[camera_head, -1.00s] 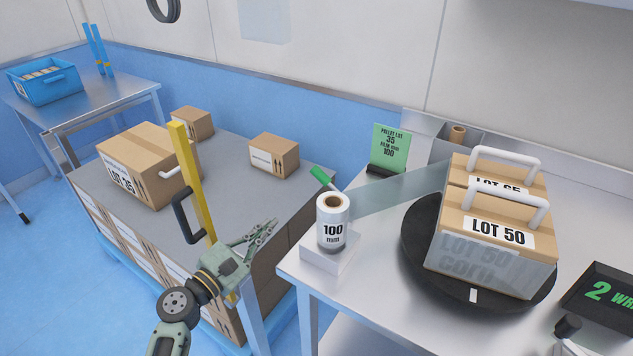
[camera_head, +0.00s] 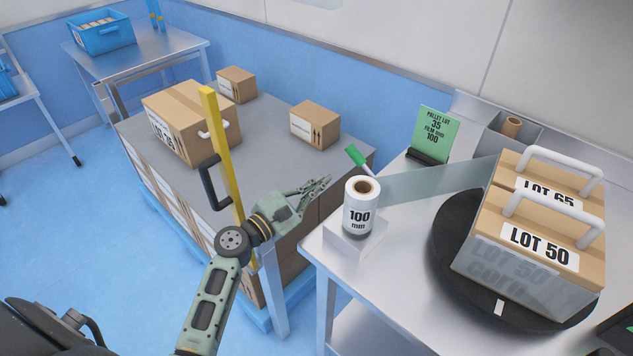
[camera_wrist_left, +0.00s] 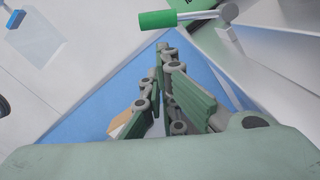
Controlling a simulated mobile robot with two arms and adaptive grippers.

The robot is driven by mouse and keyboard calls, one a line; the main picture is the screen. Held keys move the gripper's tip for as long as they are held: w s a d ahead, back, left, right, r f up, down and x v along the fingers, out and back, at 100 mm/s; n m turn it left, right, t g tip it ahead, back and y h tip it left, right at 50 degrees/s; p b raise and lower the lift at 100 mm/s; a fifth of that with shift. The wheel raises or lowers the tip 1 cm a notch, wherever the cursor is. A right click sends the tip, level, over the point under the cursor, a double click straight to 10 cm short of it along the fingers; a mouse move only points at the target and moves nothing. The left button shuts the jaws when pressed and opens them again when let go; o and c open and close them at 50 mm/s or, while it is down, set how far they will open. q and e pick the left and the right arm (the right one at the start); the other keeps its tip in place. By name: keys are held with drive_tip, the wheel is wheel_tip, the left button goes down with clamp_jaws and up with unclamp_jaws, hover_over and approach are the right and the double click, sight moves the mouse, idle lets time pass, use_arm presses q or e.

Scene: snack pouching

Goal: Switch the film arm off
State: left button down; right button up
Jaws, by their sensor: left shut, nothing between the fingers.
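The film arm's green handle (camera_head: 356,156) sticks up to the left behind the film roll (camera_head: 361,208), which is marked 100 mm and stands on a white block at the table's left corner. In the left wrist view the green handle (camera_wrist_left: 172,19) lies across the top, on a grey metal lever, beyond the fingertips. My left gripper (camera_head: 326,181) is shut and empty, left of the roll and a little below the handle, apart from both. Its fingers (camera_wrist_left: 163,52) point up toward the handle in the wrist view. My right gripper is not in view.
Clear film runs from the roll to two LOT boxes (camera_head: 540,246) on a black turntable (camera_head: 446,238). A green sign (camera_head: 434,133) stands behind. A yellow post (camera_head: 222,150) with a black handle rises beside my left arm. A pallet stack (camera_head: 262,130) with several boxes stands left of the table.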

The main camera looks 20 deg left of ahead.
sight(366, 168)
use_arm(q)
drive_tip(key=x, duration=0.7)
drive_tip(key=shift+p, duration=0.4)
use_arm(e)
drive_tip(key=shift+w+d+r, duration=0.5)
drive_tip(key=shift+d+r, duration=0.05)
use_arm(q)
drive_tip(key=shift+w+r, duration=0.1)
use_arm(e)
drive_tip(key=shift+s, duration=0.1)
use_arm(q)
drive_tip(key=shift+r, duration=0.1)
drive_tip(key=shift+r+m, duration=0.25)
drive_tip(key=shift+m, duration=0.15)
